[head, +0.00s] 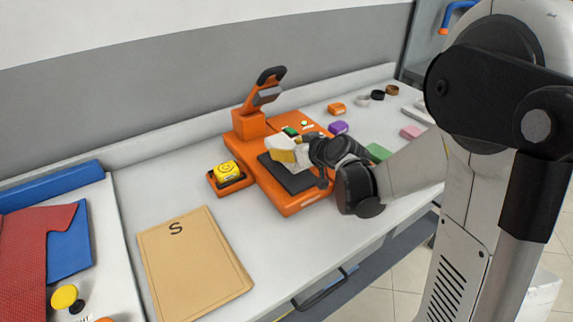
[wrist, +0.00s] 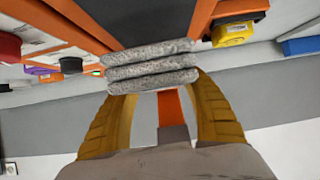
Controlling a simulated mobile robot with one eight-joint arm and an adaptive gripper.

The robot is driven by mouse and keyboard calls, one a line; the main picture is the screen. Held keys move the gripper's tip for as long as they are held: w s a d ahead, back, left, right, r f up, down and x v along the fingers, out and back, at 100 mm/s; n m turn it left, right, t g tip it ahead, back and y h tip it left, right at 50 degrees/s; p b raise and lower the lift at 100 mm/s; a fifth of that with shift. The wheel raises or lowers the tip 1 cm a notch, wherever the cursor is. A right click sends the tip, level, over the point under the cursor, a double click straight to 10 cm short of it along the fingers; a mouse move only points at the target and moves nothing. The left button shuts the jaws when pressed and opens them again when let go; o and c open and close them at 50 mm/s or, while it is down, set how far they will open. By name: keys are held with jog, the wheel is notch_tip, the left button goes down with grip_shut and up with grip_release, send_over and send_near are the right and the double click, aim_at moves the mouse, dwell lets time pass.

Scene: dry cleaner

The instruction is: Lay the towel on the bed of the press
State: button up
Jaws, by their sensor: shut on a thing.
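The towel is a folded, speckled grey stack (wrist: 150,66) in the wrist view, held between the two yellow fingers of my gripper (wrist: 165,88). In the head view the pale towel (head: 282,143) is partly hidden by my gripper (head: 288,155), which is over the press. The press (head: 293,207) is orange, with its upper arm (head: 264,97) raised and open. Its dark flat bed (head: 292,179) is below the towel and my gripper, and also shows in the wrist view (wrist: 150,18). I cannot tell whether the towel touches the bed.
A yellow tape measure (head: 228,171) sits in an orange tray left of the press. A tan board marked S (head: 192,262) lies nearer the front. Purple (head: 338,128), green (head: 377,152) and pink (head: 411,132) items lie to the right.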

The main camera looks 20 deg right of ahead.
jog(key=shift+a+f+b, duration=0.1)
jog(key=shift+f+b, duration=1)
jog(key=shift+f, duration=0.9)
jog(key=shift+f, duration=0.15)
jog(key=o, duration=1.2)
jog(key=shift+c, duration=0.2)
